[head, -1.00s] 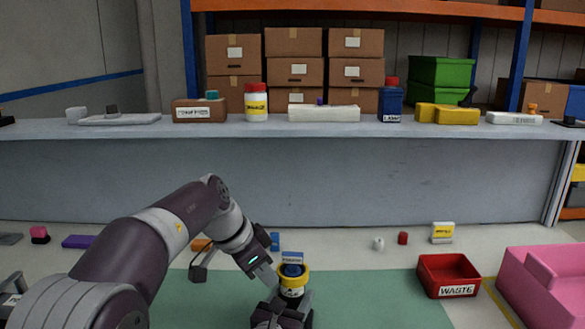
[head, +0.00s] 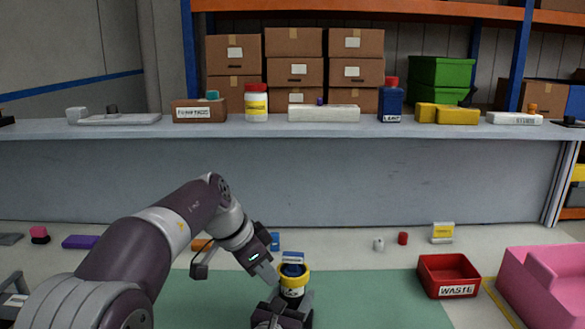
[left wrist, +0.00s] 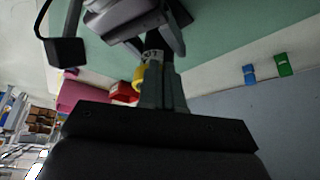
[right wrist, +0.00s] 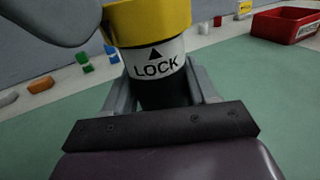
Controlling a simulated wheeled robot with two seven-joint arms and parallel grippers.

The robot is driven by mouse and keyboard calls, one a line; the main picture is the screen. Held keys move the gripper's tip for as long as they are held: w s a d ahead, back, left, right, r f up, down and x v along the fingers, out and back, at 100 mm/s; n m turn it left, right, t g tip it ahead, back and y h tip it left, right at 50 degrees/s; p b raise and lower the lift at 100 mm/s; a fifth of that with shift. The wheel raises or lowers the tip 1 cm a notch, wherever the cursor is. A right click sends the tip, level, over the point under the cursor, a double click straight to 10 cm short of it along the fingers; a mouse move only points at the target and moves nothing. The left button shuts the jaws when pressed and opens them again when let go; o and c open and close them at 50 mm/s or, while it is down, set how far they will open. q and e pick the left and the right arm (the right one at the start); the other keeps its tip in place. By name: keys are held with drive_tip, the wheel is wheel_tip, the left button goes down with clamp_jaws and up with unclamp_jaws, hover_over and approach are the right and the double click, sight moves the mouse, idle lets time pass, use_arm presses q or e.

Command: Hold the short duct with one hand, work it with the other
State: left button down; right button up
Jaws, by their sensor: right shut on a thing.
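The band reads LOCK in the right wrist view (right wrist: 155,60). My right gripper (right wrist: 160,92) is shut on its dark lower part, below the band. My left gripper (head: 268,274) is at the left side of the yellow collar; I cannot tell whether it touches. In the left wrist view its fingers (left wrist: 162,85) lie close together in front of the duct, and whether they grip anything is unclear.
Small coloured parts lie along the foot of a grey bench (head: 290,180). The green mat (head: 375,303) is clear right of the duct. Bottles and boxes stand on the bench.

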use_arm(q)
drive_tip(key=shift+w, duration=0.1)
use_arm(e)
drive_tip(key=shift+a, duration=0.15)
use_arm(q)
wheel_tip(320, 180, up, 6)
drive_tip(key=shift+s+a, duration=0.2)
drive_tip(key=shift+a, duration=0.15)
use_arm(e)
drive_tip(key=o, duration=1.5)
